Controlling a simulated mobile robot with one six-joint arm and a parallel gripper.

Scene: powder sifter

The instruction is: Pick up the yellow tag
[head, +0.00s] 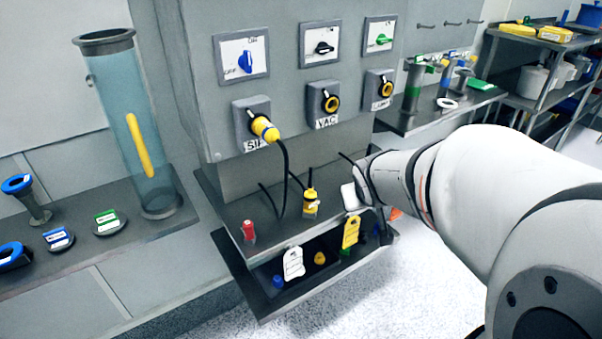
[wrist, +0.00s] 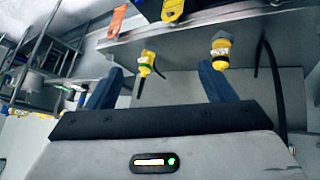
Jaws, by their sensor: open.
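The yellow tag (head: 351,232) hangs at the front edge of the grey shelf below the panel, to the right of a white tag (head: 293,263). A yellow tag (wrist: 173,9) also shows at the top of the wrist view, cut by the frame edge. My gripper (wrist: 160,84) shows its two blue fingers spread wide with nothing held between them. The tag is beyond the fingertips and apart from them. In the head view my arm reaches in from the right to beside the tag, and the fingers cannot be made out there.
A yellow plug (head: 310,203) and a red plug (head: 249,230) stand on the shelf (head: 275,212). A yellow plug (head: 264,129) with a cable sits in the SIF socket. An orange tag (wrist: 117,20) is near the yellow one. A lower tray holds small coloured pieces.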

